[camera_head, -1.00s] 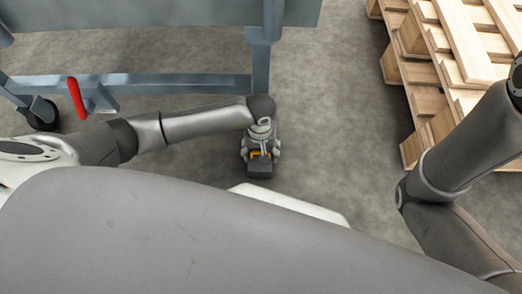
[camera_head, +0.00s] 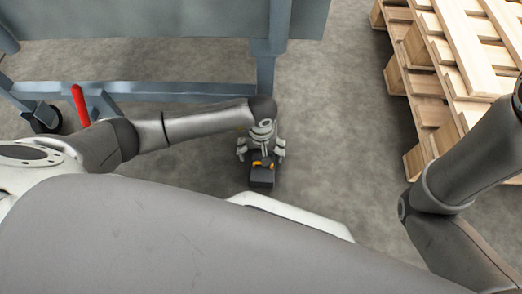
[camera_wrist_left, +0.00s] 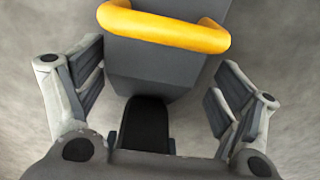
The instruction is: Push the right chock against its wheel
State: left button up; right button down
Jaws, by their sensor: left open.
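The chock (camera_head: 262,180) is a dark grey block with a yellow handle, on the floor in the lower middle of the head view. My left gripper (camera_head: 261,154) is open just above and behind it, pointing down. In the left wrist view the chock (camera_wrist_left: 155,62) with its yellow handle lies at the top centre, between and beyond the spread fingers. The fingers stand apart from its sides. A dark castor wheel (camera_head: 45,117) shows under the frame at the far left. No wheel is visible beside this chock. My right gripper is out of view.
A blue-grey steel frame (camera_head: 180,90) with a red lever (camera_head: 80,104) stands behind my left arm, its leg close behind the gripper. Stacked wooden pallets (camera_head: 430,112) stand at the upper right. The floor between frame and pallets is clear.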

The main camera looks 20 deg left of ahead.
aim_at(261, 152)
pick_arm(q)
notch_tip(261, 152, up, 12)
dwell(0.5)
dwell(0.5)
